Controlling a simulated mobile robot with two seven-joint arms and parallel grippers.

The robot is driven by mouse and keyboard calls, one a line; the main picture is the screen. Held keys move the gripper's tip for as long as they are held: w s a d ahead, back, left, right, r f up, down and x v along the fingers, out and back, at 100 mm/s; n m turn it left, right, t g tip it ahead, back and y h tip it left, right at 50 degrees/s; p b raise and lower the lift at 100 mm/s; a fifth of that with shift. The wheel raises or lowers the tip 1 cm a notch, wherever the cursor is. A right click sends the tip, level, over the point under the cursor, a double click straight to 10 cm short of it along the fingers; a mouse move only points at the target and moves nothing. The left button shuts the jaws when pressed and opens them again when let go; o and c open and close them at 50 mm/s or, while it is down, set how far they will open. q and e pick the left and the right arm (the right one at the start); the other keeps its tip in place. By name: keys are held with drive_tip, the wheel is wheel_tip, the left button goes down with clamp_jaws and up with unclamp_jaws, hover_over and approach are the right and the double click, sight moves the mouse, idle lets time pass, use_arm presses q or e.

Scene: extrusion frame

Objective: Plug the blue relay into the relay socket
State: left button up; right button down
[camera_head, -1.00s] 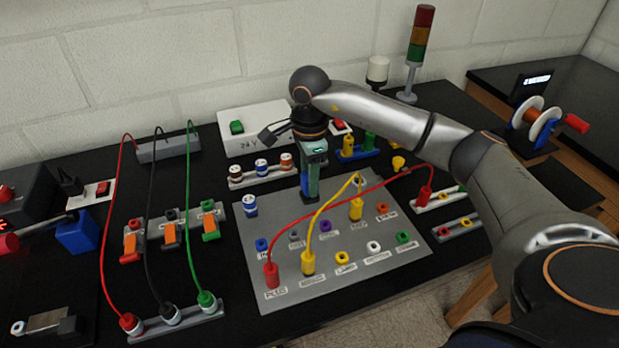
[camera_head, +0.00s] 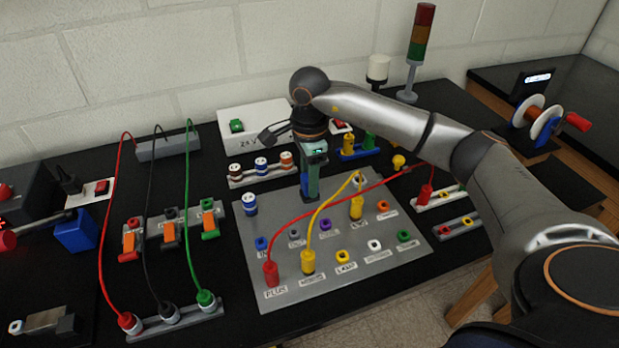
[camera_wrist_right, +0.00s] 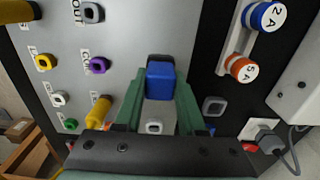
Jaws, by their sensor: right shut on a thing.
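My right gripper (camera_head: 311,178) points down over the back part of the grey panel (camera_head: 348,270). Its green fingers (camera_wrist_right: 158,100) are shut on the blue relay (camera_wrist_right: 160,82), which sits between the fingertips in the right wrist view. In the head view the relay (camera_head: 308,194) shows as a small dark blue block under the fingers, at or just above the panel. A dark edge shows just past the relay in the wrist view; I cannot tell if it is the relay socket. The contact itself is hidden. My left gripper is not in view.
Red (camera_head: 271,274) and yellow (camera_head: 308,262) plugs with looping cables stand on the panel near my right gripper. Round fuses (camera_head: 261,167) stand in a rack behind. A white box (camera_head: 265,124) is at the back, and a signal tower (camera_head: 418,50) stands at back right.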

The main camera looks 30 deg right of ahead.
drive_tip(key=shift+f, duration=0.25)
drive_tip(key=shift+c, duration=2.1)
unclamp_jaws()
drive_tip(key=shift+r, duration=0.1)
wheel_tip(320, 180, up, 12)
drive_tip(key=shift+r, duration=0.25)
drive_tip(key=shift+s+f, duration=0.1)
